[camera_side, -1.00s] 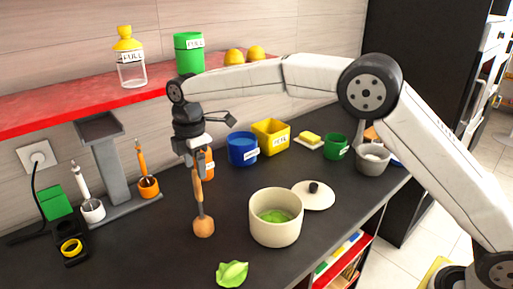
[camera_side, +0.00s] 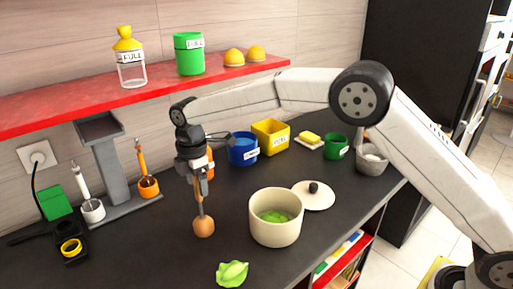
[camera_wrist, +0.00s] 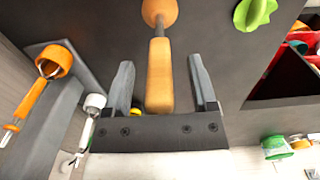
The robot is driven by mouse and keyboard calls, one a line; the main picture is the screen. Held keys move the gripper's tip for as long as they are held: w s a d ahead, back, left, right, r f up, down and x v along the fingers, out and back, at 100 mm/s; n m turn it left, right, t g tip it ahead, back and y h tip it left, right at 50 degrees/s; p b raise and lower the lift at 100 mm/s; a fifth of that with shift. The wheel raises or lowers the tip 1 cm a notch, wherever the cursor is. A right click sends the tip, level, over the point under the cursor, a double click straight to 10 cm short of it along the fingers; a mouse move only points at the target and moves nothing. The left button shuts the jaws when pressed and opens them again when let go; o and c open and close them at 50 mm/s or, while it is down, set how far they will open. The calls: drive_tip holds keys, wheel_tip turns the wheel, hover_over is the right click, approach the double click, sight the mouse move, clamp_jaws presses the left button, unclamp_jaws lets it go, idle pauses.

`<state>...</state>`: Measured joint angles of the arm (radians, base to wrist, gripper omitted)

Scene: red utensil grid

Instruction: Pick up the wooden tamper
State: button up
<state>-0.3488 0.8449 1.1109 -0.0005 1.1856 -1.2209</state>
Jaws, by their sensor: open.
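The wooden tamper (camera_side: 203,227) is upright in the side view, its round head down at the dark counter and its orange-brown handle up. Its position is the same as before. My gripper (camera_side: 200,187) is above the head, around the handle, and covers the handle's upper part. In the wrist view the tamper's handle (camera_wrist: 160,85) lies between the two fingers of my gripper (camera_wrist: 161,65), with a visible gap on each side. The jaws are open. The round head shows beyond the fingertips at the top of that view.
A cream pot (camera_side: 275,231) with green contents stands right of the tamper, its lid (camera_side: 315,196) behind it. A green leafy piece (camera_side: 232,274) lies in front. A grey utensil stand (camera_side: 107,175) is at left. A red shelf (camera_side: 60,106) runs behind; blue (camera_side: 242,161) and yellow bins (camera_side: 271,151) stand below it.

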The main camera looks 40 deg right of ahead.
clamp_jaws()
drive_tip(key=shift+r, duration=0.1)
drive_tip(key=shift+r, duration=0.7)
drive_tip(key=s+d+r, duration=0.4)
drive_tip(key=s+r, duration=0.7)
drive_tip(key=s, duration=0.2)
drive_tip(key=shift+s+r, duration=0.2)
drive_tip(key=shift+r, duration=0.05)
drive_tip(key=shift+d, duration=0.1)
idle(0.3)
